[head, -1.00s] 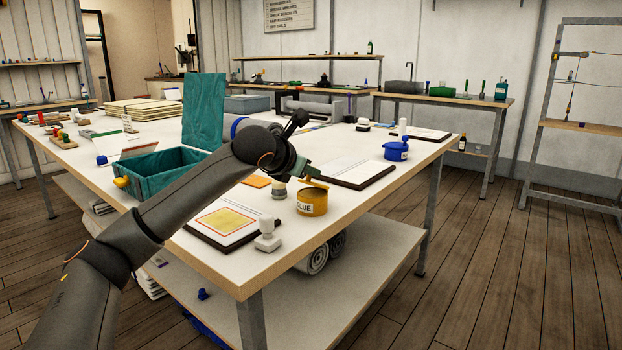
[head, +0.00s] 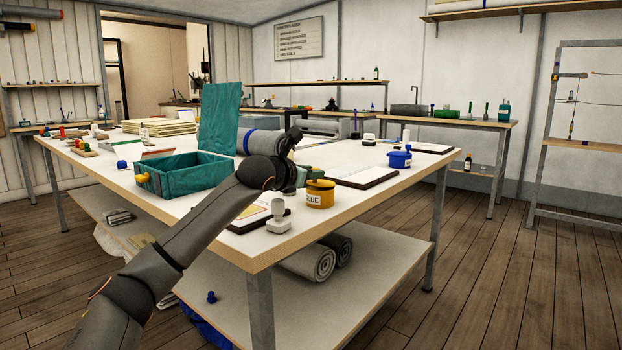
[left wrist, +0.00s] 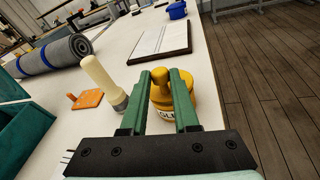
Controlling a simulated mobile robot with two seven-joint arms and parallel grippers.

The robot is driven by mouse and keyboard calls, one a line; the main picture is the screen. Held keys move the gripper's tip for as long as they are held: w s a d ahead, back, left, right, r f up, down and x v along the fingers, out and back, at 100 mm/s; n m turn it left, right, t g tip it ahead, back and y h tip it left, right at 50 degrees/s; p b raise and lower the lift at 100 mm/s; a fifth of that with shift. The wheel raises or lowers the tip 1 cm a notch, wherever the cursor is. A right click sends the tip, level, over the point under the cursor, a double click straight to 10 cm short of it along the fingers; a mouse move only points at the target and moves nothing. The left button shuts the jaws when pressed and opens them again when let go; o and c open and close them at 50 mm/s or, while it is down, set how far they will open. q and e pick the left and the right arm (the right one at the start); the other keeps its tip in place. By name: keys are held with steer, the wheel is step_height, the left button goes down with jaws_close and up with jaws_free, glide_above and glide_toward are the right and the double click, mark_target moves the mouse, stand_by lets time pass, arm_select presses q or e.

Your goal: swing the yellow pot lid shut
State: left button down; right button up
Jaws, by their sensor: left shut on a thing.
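The yellow glue pot (head: 319,198) stands upright near the front right edge of the workbench, with its label facing me. Its yellow lid (head: 319,184) lies about level on the rim. In the left wrist view the lid's round knob (left wrist: 160,77) is between the two green fingers of my left gripper (left wrist: 162,82). The gripper is shut on the lid; the lower pot body (left wrist: 165,108) is partly hidden by the fingers. In the head view my left gripper (head: 314,173) reaches the pot's top from the left. My right gripper is not in view.
A white stamp (head: 277,216) stands close in front of the pot. A cream-handled tool (left wrist: 101,80) and an orange pad (left wrist: 88,99) are left of the gripper. A clipboard (left wrist: 162,42) lies behind. The teal box (head: 190,180) stands open, left of my arm.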

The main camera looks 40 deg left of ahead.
arm_select(q)
steer(key=shift+f, duration=0.1)
stand_by(0.4)
steer(key=c, duration=0.7)
jaws_free()
steer(key=shift+o, duration=0.2)
steer(key=shift+s, duration=0.1)
steer(key=shift+b+v, duration=1.25)
steer(key=shift+v, duration=4.95)
steer(key=shift+f, duration=0.15)
